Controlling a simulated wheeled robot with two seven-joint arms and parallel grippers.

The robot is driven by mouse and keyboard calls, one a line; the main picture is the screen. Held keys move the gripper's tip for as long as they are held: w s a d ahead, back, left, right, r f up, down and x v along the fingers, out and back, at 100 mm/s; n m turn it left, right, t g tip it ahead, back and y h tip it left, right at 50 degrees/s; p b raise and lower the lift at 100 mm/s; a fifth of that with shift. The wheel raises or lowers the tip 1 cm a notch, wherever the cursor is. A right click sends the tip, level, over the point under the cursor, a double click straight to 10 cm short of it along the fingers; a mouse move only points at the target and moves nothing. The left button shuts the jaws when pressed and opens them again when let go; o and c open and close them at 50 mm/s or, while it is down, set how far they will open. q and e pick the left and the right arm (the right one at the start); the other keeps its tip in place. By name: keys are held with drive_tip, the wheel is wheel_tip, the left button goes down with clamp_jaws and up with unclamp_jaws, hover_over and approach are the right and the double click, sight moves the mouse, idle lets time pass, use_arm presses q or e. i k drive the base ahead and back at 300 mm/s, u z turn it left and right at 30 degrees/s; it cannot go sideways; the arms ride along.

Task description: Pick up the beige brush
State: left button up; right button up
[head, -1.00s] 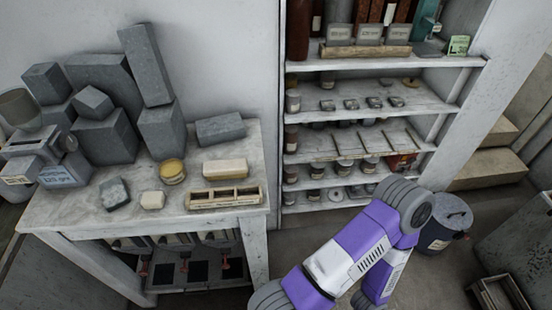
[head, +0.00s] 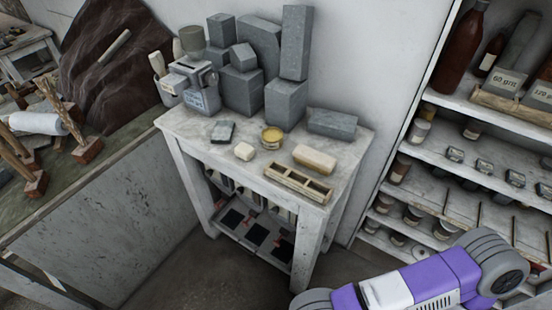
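A beige oblong block (head: 315,158) with rounded edges lies on top of the white worktable (head: 190,121). It may be the beige brush, but I cannot make out bristles. It lies behind a slatted wooden tray (head: 298,184) and to the right of a round yellow tin (head: 271,137). Neither gripper is in view. One purple and white arm of mine crosses the lower right, well in front of the shelves, and its gripper end is not seen.
Grey stone blocks (head: 286,103) stand at the back of the worktable, with a grey slab (head: 332,123) near its right end. A shelf unit (head: 478,185) with tins and bottles stands at right. At left is a long bench (head: 120,215) with wooden tools. Some floor shows between bench and worktable.

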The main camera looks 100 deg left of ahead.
sight(323, 164)
drive_tip(key=u, duration=2.15)
